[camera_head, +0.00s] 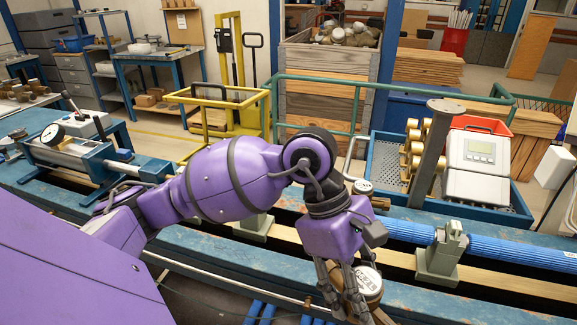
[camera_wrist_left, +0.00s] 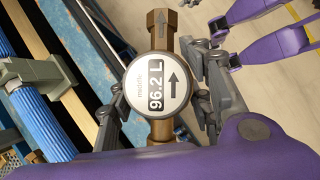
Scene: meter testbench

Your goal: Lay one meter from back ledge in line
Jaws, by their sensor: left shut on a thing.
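My left gripper (camera_head: 345,298) is shut on a brass meter (camera_head: 367,283) with a round white dial, low at the front of the bench. In the left wrist view the meter (camera_wrist_left: 158,85) lies between the two fingers (camera_wrist_left: 155,105), its dial reading 96.2 L beside a black arrow. Another white-dialled meter (camera_head: 362,187) with a brass end shows behind my wrist, partly hidden. The line has a blue pipe (camera_head: 510,253) at right, by a grey-green support (camera_head: 440,257). Another support (camera_head: 254,227) is partly hidden by my arm. My right gripper is not identifiable.
A blue tray (camera_head: 500,213) behind the line holds brass fittings (camera_head: 412,150) and a grey display box (camera_head: 480,160). A grey post (camera_head: 432,150) stands at its front. A clamp device (camera_head: 75,145) occupies the bench at left.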

